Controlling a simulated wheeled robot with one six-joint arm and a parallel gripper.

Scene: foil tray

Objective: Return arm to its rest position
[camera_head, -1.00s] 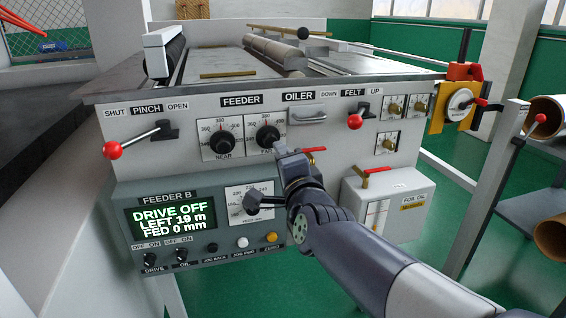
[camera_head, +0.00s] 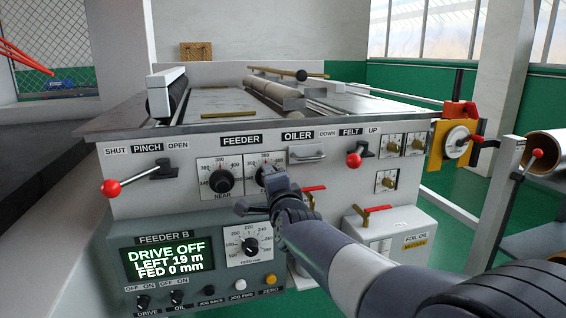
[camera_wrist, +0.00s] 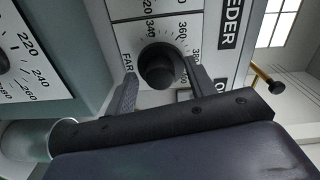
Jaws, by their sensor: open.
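My gripper (camera_head: 256,190) is open and empty in front of the machine's upper panel, at the FAR feeder dial. It hides part of that dial (camera_head: 258,161). In the wrist view my gripper's fingers (camera_wrist: 160,78) stand apart, one on each side of the black FAR knob (camera_wrist: 157,66) as seen from there. I cannot tell whether they touch the knob. My arm comes in from the lower right of the head view, stretched toward the panel. The NEAR dial (camera_head: 221,180) is left of my gripper and clear of it.
The red-ended PINCH lever (camera_head: 112,187) and FELT lever (camera_head: 354,159) stick out on either side. Open floor shows at right.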

